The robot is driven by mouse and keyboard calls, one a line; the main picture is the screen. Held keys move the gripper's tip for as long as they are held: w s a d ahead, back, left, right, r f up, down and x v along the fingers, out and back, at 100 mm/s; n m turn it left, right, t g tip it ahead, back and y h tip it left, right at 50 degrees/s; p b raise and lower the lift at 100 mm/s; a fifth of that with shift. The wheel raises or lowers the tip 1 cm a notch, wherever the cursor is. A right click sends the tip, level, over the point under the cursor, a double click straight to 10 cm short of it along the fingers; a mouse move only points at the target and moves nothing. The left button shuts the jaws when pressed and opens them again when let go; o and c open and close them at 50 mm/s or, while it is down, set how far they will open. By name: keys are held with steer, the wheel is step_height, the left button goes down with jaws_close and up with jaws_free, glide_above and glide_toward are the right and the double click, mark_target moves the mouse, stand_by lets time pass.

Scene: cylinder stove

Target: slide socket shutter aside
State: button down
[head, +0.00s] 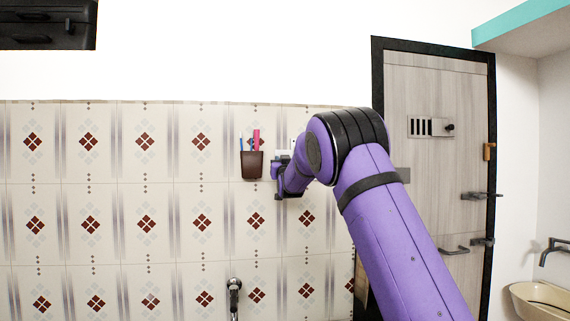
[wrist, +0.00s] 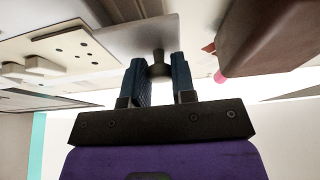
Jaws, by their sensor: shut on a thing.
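In the wrist view the socket shutter (wrist: 138,36) is a flat grey plate with a small dark knob (wrist: 160,70). My gripper (wrist: 161,62) has its two blue fingers on either side of the knob and is shut on it. A pale socket panel (wrist: 72,48) with several dark holes lies just left of the shutter and shows uncovered there. In the head view my gripper (head: 275,168) is at the tiled wall, and my arm hides most of the socket. Only a bit of a pale plate (head: 283,153) shows above it.
A brown holder (head: 251,165) with pens hangs on the wall close to the left of my gripper; it also shows in the wrist view (wrist: 275,40). A wall tap (head: 234,287) is below. A door (head: 430,150) and a basin (head: 541,300) are to the right.

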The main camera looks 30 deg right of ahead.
steer(key=c, duration=0.9)
jaws_free()
steer(key=shift+a, duration=0.3)
steer(key=shift+c, duration=0.2)
steer(key=shift+d, duration=0.1)
steer(key=v, duration=1)
steer(key=shift+s, duration=0.35)
steer(key=shift+f, duration=0.15)
